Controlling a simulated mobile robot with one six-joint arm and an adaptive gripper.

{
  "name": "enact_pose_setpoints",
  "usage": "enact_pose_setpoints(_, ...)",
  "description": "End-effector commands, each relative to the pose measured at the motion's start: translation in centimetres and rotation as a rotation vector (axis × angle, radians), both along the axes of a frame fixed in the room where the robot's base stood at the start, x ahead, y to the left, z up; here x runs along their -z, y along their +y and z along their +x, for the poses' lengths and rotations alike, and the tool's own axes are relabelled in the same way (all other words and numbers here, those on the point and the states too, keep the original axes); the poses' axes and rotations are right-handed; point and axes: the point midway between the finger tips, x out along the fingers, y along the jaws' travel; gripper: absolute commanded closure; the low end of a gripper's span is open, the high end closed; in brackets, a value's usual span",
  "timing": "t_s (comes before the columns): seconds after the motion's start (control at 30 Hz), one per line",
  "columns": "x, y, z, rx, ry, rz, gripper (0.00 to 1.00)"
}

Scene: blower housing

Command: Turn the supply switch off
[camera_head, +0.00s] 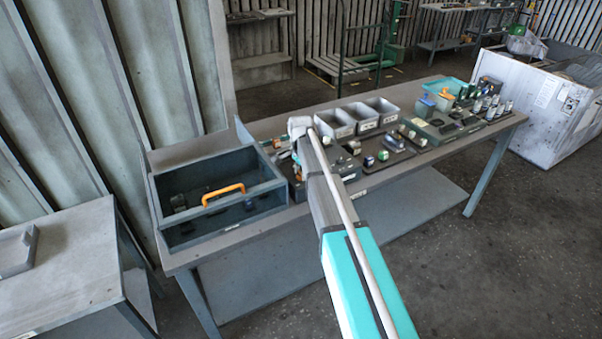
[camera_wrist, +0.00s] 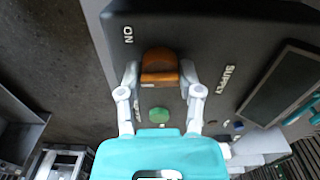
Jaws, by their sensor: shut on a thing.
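The supply switch (camera_wrist: 160,62) is an orange-brown knob on a dark panel (camera_wrist: 215,30) in the wrist view. White lettering reads "ON" near its upper left and "SUPPLY" to its right. My gripper (camera_wrist: 160,76) has one pale finger on each side of the knob and is shut on it. A label left of the lower fingers is partly hidden by my gripper. In the head view my arm reaches over the workbench, and the switch cannot be made out there.
A green round button (camera_wrist: 158,114) sits just below the switch, between my fingers. A dark rectangular plate (camera_wrist: 285,85) is at the right. In the head view, an open dark box (camera_head: 225,232) with an orange handle (camera_head: 223,194), grey bins (camera_head: 358,117) and several small parts crowd the workbench (camera_head: 200,150).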

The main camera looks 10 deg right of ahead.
Motion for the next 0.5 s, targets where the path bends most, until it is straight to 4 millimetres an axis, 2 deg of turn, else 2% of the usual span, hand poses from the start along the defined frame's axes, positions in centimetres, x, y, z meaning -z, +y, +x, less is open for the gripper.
enact_pose_setpoints(0.5,-0.01,-0.06,0.09,-0.480,-0.001,0.000,1.00)
